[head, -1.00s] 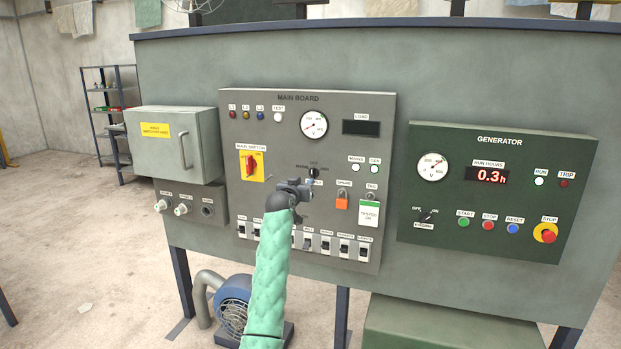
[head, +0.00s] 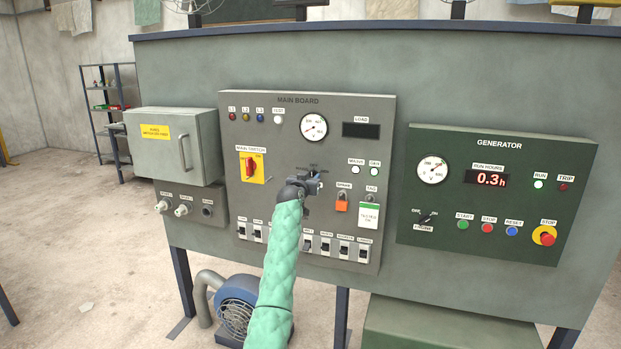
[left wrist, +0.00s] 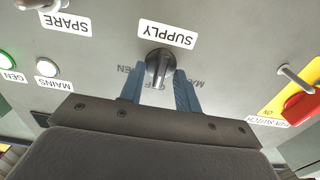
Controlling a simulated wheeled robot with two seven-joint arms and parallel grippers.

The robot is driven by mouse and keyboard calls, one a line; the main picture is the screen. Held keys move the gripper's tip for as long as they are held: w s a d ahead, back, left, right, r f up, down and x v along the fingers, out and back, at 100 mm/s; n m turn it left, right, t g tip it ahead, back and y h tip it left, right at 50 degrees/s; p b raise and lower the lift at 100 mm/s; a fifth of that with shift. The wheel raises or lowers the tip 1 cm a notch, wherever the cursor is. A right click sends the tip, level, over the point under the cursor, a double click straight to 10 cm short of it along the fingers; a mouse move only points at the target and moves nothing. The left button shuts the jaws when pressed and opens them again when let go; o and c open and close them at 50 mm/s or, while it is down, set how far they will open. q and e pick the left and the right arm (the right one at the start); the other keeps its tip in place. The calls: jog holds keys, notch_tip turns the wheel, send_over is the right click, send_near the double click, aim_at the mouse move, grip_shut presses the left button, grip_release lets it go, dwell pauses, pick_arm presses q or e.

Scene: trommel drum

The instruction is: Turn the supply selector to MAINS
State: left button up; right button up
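The supply selector (left wrist: 159,66) is a dark rotary knob on the grey main board (head: 360,262), under a SUPPLY label. The upside-down left wrist view shows it with its pointer toward OFF, between GEN and a partly covered MAINS label. My left gripper (left wrist: 160,92) has its two blue fingers apart, one on each side of the knob. I cannot tell whether they touch it. In the head view my left gripper (head: 316,178) covers the selector. My right gripper is not in view.
The red main switch (head: 251,167) on its yellow plate is left of the selector. An orange padlock (head: 341,206) hangs to the right, and a row of breakers (head: 325,246) sits below. The generator panel (head: 495,200) stands further right. A grey box (head: 170,145) juts out at left.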

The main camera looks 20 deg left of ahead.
pick_arm(q)
jog(key=shift+c, duration=0.4)
grip_shut()
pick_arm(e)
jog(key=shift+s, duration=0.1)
